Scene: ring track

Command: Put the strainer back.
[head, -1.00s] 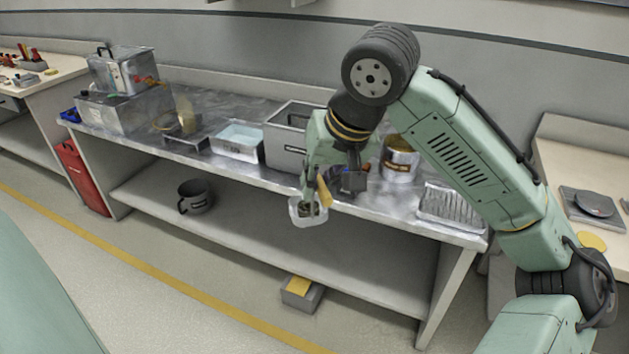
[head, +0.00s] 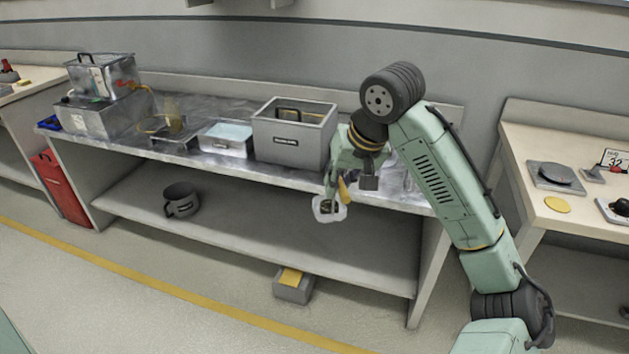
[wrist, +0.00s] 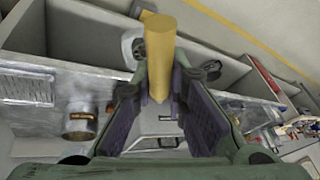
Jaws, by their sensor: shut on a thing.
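The strainer (head: 328,208) shows as a pale rounded rim with something dark within its outline, which I cannot identify. It hangs low in front of the steel bench's front edge, clear of the bench. My gripper (head: 335,184) is shut on its yellow handle (head: 343,189). In the wrist view the handle (wrist: 161,48) stands between the two purple-padded fingers of my gripper (wrist: 167,88), and the pale strainer rim (wrist: 128,43) shows beside it. The grip contact is partly hidden in the head view.
A dark mug (head: 181,200) stands on the lower shelf. A grey box with a yellow top (head: 292,285) is on the floor. Another bench (head: 535,203) stands right.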

